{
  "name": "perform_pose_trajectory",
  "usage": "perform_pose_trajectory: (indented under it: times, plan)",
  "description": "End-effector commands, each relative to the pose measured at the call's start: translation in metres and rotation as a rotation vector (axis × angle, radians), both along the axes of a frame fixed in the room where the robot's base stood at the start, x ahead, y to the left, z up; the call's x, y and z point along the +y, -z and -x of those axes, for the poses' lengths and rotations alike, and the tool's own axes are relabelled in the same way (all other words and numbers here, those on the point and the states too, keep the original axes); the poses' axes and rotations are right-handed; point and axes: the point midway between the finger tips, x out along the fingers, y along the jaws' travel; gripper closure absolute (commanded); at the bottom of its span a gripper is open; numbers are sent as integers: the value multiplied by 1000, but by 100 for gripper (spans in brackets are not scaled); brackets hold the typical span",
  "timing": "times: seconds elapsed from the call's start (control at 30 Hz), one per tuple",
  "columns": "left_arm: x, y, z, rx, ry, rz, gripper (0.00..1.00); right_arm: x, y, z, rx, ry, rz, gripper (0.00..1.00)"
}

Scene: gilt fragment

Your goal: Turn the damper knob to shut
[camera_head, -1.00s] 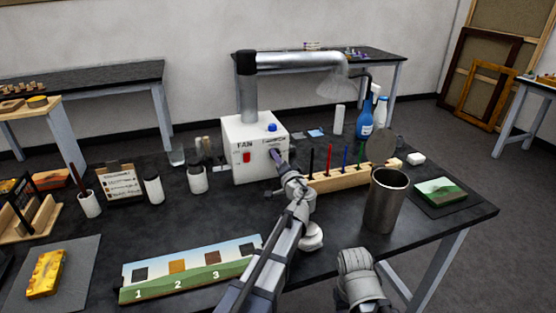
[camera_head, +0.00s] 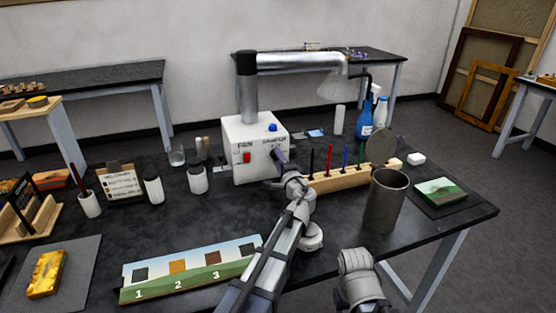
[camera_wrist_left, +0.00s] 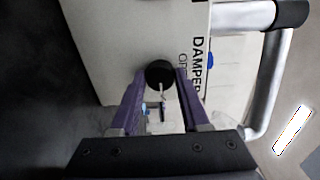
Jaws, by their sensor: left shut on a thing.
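The white fan box (camera_head: 240,165) stands on the dark table, with a red switch (camera_head: 247,157) under the word FAN and a blue button (camera_head: 273,127) on top. The black damper knob (camera_wrist_left: 160,73) with a pale pointer line is on its front, below the word DAMPER, in the left wrist view. My left gripper (camera_head: 276,154) is at the box's front right, its purple fingers (camera_wrist_left: 160,88) shut on the knob from both sides.
A wooden rack (camera_head: 340,178) with coloured sticks and a metal bin (camera_head: 385,200) with its lid raised stand right of my left arm. White jars (camera_head: 197,179) stand left of the box. A numbered painted strip (camera_head: 190,269) lies in front.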

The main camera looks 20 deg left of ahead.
Motion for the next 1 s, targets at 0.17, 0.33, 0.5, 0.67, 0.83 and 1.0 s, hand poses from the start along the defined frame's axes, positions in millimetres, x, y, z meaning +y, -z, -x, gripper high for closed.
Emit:
perform_pose_trajectory:
  times: [0.17, 0.33, 0.5, 0.67, 0.83, 1.0]
  plan:
    - [-1, 0, 0, 4, 1, -4, 100, 0, 0, 0, 0, 0, 0, 50]
    - [-1, 0, 0, 4, 1, -4, 100, 0, 0, 0, 0, 0, 0, 50]
    - [-1, 0, 0, 3, 1, -4, 43, 0, 0, 0, 0, 0, 0, 50]
    - [0, 0, 0, 3, 1, -4, 25, 0, 0, 0, 0, 0, 0, 50]
    - [0, 0, 0, 2, 0, -3, 25, 0, 0, 0, 0, 0, 0, 50]
    - [-4, 0, 7, 2, 1, -3, 25, 0, 0, 0, 0, 0, 0, 50]
